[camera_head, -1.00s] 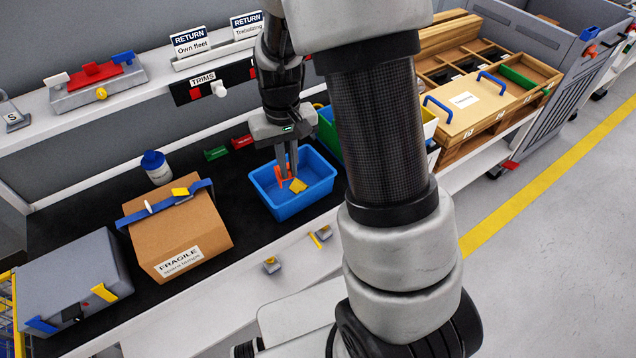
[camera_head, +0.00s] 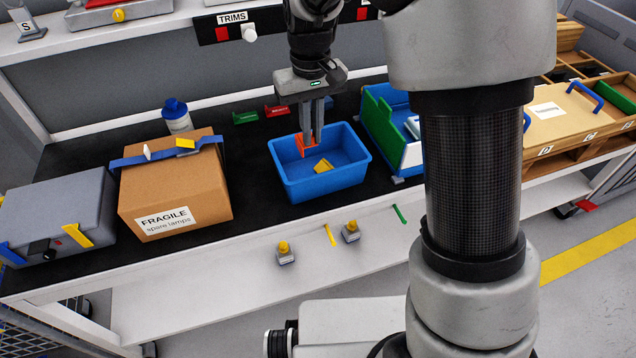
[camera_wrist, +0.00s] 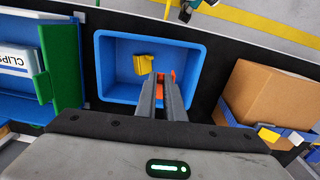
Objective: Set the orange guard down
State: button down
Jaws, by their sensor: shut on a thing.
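The orange guard (camera_head: 301,146) is between the fingertips of my gripper (camera_head: 311,142), at the far left part of the blue bin. The guard also shows in the wrist view (camera_wrist: 172,77), mostly hidden behind the fingers. My gripper (camera_wrist: 166,84) is shut on it and points down over the bin. The blue bin (camera_head: 318,190) stands on the black worktop. A yellow piece (camera_head: 323,165) lies inside the bin, apart from the guard. I cannot tell whether the guard touches the bin floor.
A cardboard box (camera_head: 172,190) marked FRAGILE stands left of the bin, with a grey case (camera_head: 58,213) beyond it. Small red (camera_head: 277,111) and green (camera_head: 245,118) pieces lie behind the bin.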

notch_tip(320, 180, down, 10)
jog(key=shift+r+b, duration=0.15)
jog(key=shift+b, duration=0.8)
jog(key=shift+f, duration=0.25)
jog(key=c, duration=2.2)
grip_release()
jog(key=shift+o, duration=0.2)
jog(key=shift+r, duration=0.1)
